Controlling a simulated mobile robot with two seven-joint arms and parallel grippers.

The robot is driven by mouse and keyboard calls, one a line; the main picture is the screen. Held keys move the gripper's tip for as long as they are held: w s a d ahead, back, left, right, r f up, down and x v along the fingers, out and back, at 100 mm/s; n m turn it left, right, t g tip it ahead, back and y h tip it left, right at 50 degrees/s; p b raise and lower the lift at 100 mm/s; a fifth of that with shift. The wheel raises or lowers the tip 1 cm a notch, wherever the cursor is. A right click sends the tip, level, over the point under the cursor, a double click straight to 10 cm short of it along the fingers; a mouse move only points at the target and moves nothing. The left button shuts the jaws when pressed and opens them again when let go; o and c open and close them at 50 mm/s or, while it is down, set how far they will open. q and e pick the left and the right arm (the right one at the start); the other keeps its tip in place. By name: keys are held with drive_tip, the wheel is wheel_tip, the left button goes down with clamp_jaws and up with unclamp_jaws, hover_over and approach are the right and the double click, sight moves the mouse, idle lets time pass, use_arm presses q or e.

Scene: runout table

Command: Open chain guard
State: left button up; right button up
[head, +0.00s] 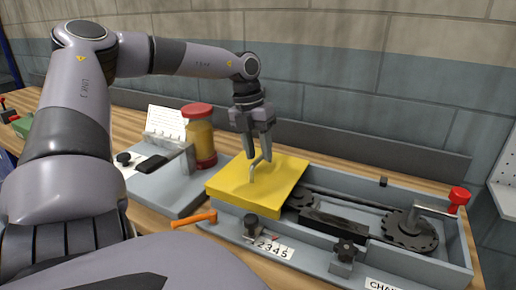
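The yellow chain guard (230,188) is a flat cover with a pale bent handle (253,170) on top. It lies over the left part of a grey open-topped housing (455,255). To its right a black chain (345,205) and a toothed sprocket (410,232) are uncovered. My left gripper (260,156) points down over the guard, its fingertips at the top of the handle. I cannot tell whether the fingers grip the handle. My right gripper is not in view.
A red-lidded jar (201,140) and a white card (166,123) stand behind the guard's left side. An orange-handled tool (193,219) lies in front of the guard. A lever with a red knob (459,196) rises at the right. Dark clamp knobs (251,222) line the front.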

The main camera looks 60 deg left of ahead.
use_arm(q)
wheel_tip(320, 180, up, 7)
drive_tip(key=a, duration=0.1)
drive_tip(key=shift+s, duration=0.35)
idle(0.6)
